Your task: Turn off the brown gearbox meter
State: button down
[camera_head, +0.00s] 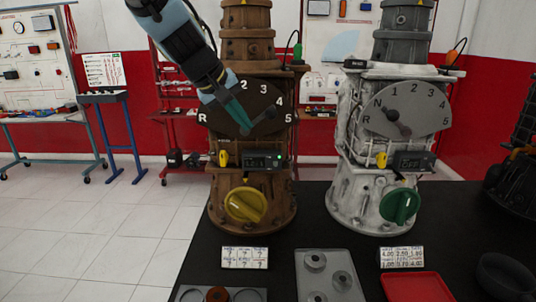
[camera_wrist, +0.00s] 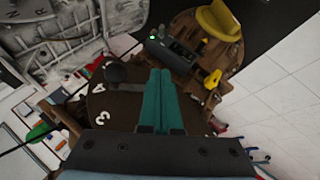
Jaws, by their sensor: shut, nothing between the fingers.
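The brown gearbox (camera_head: 276,190) stands on the black table in the head view. Its meter (camera_head: 264,160) is a small dark box on the front with a green light on; it also shows in the wrist view (camera_wrist: 178,50), green light lit. A small yellow part (camera_head: 223,158) sits left of the meter, and a large yellow knob (camera_head: 246,204) is below it. Above is a dark numbered dial plate (camera_head: 262,96) with a round-ended lever (camera_head: 271,113). My gripper (camera_head: 244,130) is shut and empty in front of the plate. Its teal fingertips (camera_wrist: 162,74) are beside the lever knob, apparently apart from it.
A white gearbox (camera_head: 350,190) with its own meter (camera_head: 413,161) and green knob (camera_head: 400,206) stands close on the right. In front are number cards (camera_head: 245,257), a grey tray (camera_head: 329,292) with rings and a red tray (camera_head: 416,287). Open floor lies left.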

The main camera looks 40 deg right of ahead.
send_near(274, 163)
jog(key=w+d+f, duration=0.1)
jog(key=w+d, duration=0.1)
jog(key=w, duration=0.1)
jog(key=f, duration=0.1)
jog(key=s+d+f, duration=0.1)
jog(key=s, duration=0.1)
jog(key=shift+d+f, duration=0.25)
jog(key=shift+f, duration=0.15)
jog(key=shift+s+d+f, duration=0.1)
jog(key=shift+s+f, duration=0.1)
jog(key=shift+f, duration=0.15)
jog(key=shift+w+f+b, duration=0.1)
jog(key=shift+f+b, duration=0.2)
jog(key=shift+b, duration=0.75)
jog(key=shift+r, duration=0.15)
jog(key=shift+b, duration=0.45)
